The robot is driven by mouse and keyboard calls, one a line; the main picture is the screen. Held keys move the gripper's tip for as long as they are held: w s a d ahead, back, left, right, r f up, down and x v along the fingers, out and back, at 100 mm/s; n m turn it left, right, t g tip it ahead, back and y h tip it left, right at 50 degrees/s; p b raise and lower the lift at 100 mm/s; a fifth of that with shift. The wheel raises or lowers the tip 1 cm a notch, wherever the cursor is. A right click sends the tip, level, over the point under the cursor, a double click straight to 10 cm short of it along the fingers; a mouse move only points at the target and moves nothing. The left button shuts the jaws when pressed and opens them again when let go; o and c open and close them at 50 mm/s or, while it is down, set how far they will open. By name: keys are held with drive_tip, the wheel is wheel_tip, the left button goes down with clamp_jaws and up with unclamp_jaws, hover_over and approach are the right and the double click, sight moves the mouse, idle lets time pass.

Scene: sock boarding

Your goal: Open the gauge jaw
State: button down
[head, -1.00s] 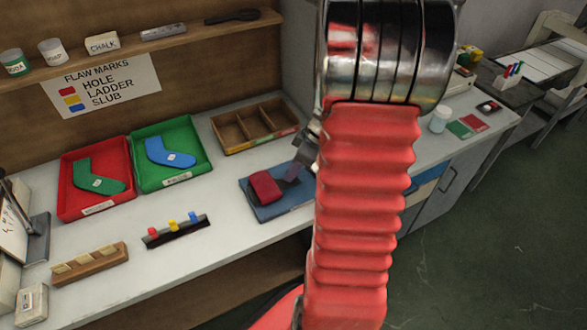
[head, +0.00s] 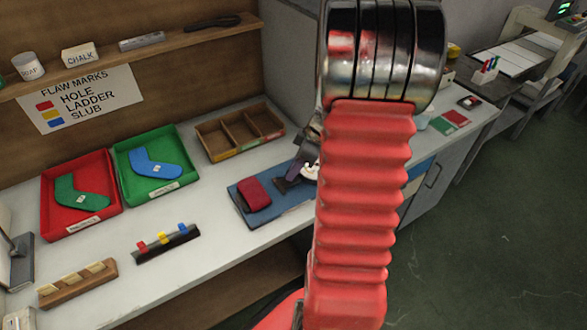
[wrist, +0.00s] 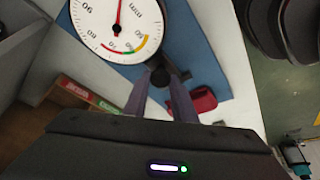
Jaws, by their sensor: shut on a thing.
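The gauge's round white dial (wrist: 115,22) with a red needle is at the top of the wrist view, partly cut off. The needle points toward the picture's top. A dark round stem or knob (wrist: 160,75) sits just below the dial. My gripper (wrist: 160,82) has its two fingers on either side of this dark part and is shut on it. In the head view, a sliver of the gauge (head: 310,172) shows beside my arm, over the blue mat (head: 272,214). My arm hides most of it. I cannot tell how wide the gauge jaw stands.
A wooden divided tray (head: 203,140) stands behind. Red (head: 48,222) and green (head: 122,180) trays hold socks at left.

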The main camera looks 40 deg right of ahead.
drive_tip(key=c, duration=1.5)
unclamp_jaws()
drive_tip(key=shift+o, duration=0.2)
drive_tip(key=shift+r, duration=0.1)
drive_tip(key=v, duration=1.3)
drive_tip(key=shift+s+r, duration=0.15)
drive_tip(key=shift+r, duration=0.05)
